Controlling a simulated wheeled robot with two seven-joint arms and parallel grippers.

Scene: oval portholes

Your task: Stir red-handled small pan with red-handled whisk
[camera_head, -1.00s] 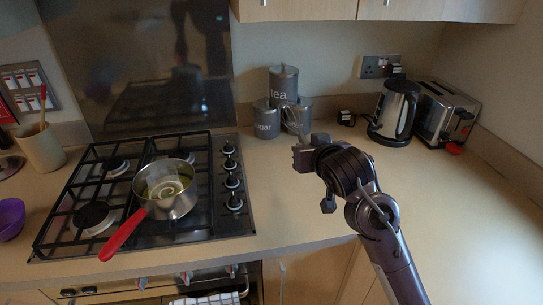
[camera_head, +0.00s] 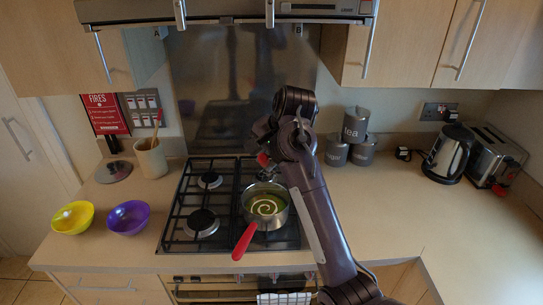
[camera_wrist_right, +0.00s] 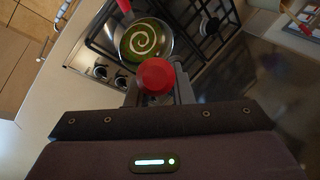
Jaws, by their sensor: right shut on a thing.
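The small pan (camera_head: 279,216) sits on the front right burner of the hob, its red handle (camera_head: 243,242) pointing to the front. It holds green liquid with a pale spiral. The pan also shows in the right wrist view (camera_wrist_right: 123,46). My right gripper (camera_head: 266,146) is above and behind the pan, shut on the whisk. The whisk's red handle (camera_head: 263,159) shows at the gripper, and its round red end (camera_wrist_right: 156,76) faces the wrist camera. The whisk's wires are mostly hidden, so I cannot tell whether they touch the liquid. My left gripper is not in view.
The gas hob (camera_head: 176,240) has raised grates. A yellow bowl (camera_head: 73,218), a purple bowl (camera_head: 128,218) and a utensil pot (camera_head: 151,160) stand left. Canisters (camera_head: 355,126), a kettle (camera_head: 449,153) and a toaster (camera_head: 495,158) stand right. An extractor hood (camera_head: 225,10) hangs above.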

